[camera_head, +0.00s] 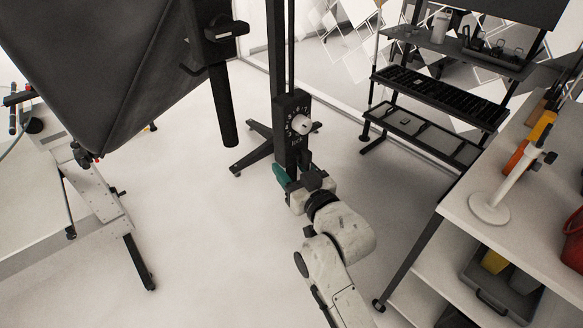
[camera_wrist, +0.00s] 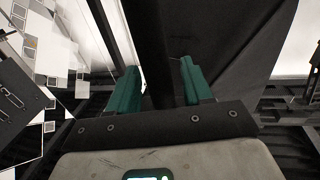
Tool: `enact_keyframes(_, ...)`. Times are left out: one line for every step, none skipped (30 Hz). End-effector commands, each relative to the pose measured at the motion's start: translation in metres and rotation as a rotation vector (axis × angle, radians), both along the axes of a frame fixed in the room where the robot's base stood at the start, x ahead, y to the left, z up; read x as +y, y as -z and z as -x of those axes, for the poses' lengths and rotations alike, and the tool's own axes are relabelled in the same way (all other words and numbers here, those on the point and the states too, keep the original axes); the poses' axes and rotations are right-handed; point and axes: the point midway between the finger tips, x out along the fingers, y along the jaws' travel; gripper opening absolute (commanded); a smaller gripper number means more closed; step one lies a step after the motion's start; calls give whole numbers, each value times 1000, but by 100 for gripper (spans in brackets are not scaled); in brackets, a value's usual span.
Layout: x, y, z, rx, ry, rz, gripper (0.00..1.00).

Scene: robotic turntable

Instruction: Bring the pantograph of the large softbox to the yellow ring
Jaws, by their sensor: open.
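The large softbox (camera_head: 90,60) is a big black hood at the upper left of the head view. A black bracket with a thick hanging handle (camera_head: 222,105) is beside it; I cannot tell whether this is the pantograph. My gripper (camera_head: 282,176) is low at the black column, just below its numbered dial (camera_head: 298,124). In the wrist view my teal fingers (camera_wrist: 160,82) stand apart, with a dark upright bar (camera_wrist: 152,40) showing between or behind them. I cannot tell whether they touch it. I cannot make out a yellow ring.
A white workbench (camera_head: 465,207) with a white stand (camera_head: 490,207) and orange and yellow items is on the right. A black shelf rack (camera_head: 420,135) stands behind. A pale wheeled frame (camera_head: 95,195) is at the left. The floor (camera_head: 200,240) between is clear.

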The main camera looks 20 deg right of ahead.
Motion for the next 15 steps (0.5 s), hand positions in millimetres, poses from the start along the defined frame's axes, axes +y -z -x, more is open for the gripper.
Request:
enact_keyframes(0,0,0,0,0,0,50)
enact_keyframes(0,0,0,0,0,0,50)
enact_keyframes(0,0,0,0,0,0,46)
enact_keyframes(0,0,0,0,0,0,43)
enact_keyframes(0,0,0,0,0,0,40)
enact_keyframes(0,0,0,0,0,0,36)
enact_keyframes(0,0,0,0,0,0,34)
enact_keyframes(0,0,0,0,0,0,31)
enact_keyframes(0,0,0,0,0,0,27)
enact_keyframes(0,0,0,1,0,0,24)
enact_keyframes(0,0,0,0,0,0,21)
enact_keyframes(0,0,0,1,0,0,17)
enact_keyframes(0,0,0,1,0,0,14)
enact_keyframes(0,0,0,1,0,0,12)
enact_keyframes(0,0,0,1,0,0,8)
